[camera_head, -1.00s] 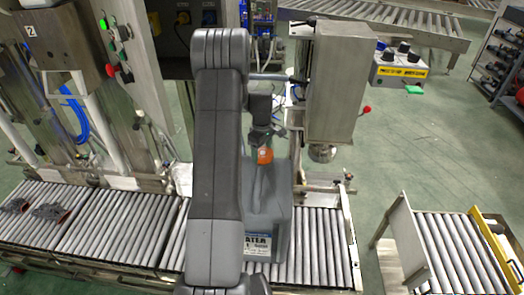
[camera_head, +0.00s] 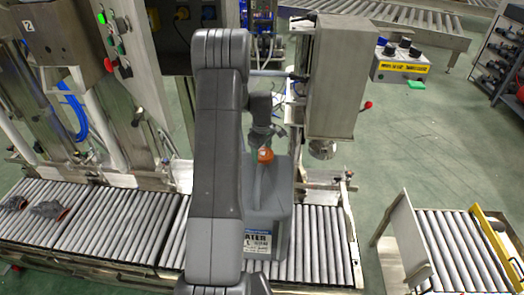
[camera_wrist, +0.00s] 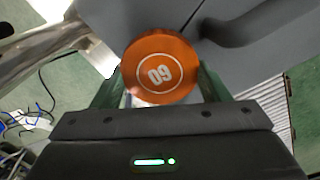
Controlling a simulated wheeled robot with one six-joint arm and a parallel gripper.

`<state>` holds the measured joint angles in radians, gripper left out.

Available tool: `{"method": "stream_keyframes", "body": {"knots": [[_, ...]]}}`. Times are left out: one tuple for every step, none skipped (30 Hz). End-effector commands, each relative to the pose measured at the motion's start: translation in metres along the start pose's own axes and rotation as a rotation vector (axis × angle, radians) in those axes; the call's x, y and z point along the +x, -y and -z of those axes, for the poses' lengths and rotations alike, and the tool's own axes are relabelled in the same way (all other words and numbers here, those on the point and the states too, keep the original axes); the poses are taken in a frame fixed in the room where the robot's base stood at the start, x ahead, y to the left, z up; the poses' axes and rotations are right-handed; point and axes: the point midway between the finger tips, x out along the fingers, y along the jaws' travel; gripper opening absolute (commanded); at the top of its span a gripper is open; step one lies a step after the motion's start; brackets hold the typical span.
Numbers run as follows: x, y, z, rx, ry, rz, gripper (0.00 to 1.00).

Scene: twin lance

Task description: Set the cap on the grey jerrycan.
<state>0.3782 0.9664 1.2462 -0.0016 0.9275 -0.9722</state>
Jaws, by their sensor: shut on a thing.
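The orange cap (camera_wrist: 160,68), marked 09, sits between the two fingers of my gripper (camera_wrist: 158,88) in the wrist view. My gripper (camera_head: 264,146) is shut on it. In the head view the cap (camera_head: 265,155) is over the top of the grey jerrycan (camera_head: 280,210), which stands upright on the roller conveyor with a white label on its front. My arm covers the jerrycan's left part. The jerrycan's top and handle (camera_wrist: 250,30) show behind the cap in the wrist view. The neck is hidden, so I cannot tell whether the cap touches it.
A steel capping head (camera_head: 335,85) hangs just right of my gripper. Dark items (camera_head: 48,210) lie on the conveyor's left end. A control box (camera_head: 400,65) stands at the back right. A separate roller stand (camera_head: 465,250) is at the front right, with clear floor between.

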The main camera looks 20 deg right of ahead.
Motion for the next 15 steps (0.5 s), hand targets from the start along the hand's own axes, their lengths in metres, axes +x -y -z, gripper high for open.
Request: {"method": "stream_keyframes", "body": {"knots": [[0.0017, 0.0, 0.0, 0.0, 0.0, 0.0, 0.47], [0.0023, 0.0001, 0.0, 0.0, 0.0, 0.0, 0.47], [0.003, 0.0001, 0.0, 0.0, 0.0, 0.0, 0.47], [0.0035, 0.0001, 0.0, 0.0, 0.0, 0.0, 0.47], [0.004, 0.0001, 0.0, 0.0, 0.0, 0.0, 0.47], [0.0041, 0.0, 0.0, 0.0, 0.0, 0.0, 0.7], [0.0036, 0.0, 0.0, 0.0, 0.0, 0.0, 0.76], [0.0035, 0.0, 0.0, 0.0, 0.0, 0.0, 0.82], [0.0034, 0.0, 0.0, 0.0, 0.0, 0.0, 0.9], [0.0034, 0.0, 0.0, 0.0, 0.0, 0.0, 0.94], [0.0034, 0.0, 0.0, 0.0, 0.0, 0.0, 0.94], [0.0034, 0.0, 0.0, 0.0, 0.0, 0.0, 0.94], [0.0034, 0.0, 0.0, 0.0, 0.0, 0.0, 0.94], [0.0034, 0.0, 0.0, 0.0, 0.0, 0.0, 0.94], [0.0033, 0.0, 0.0, 0.0, 0.0, 0.0, 0.94]]}}
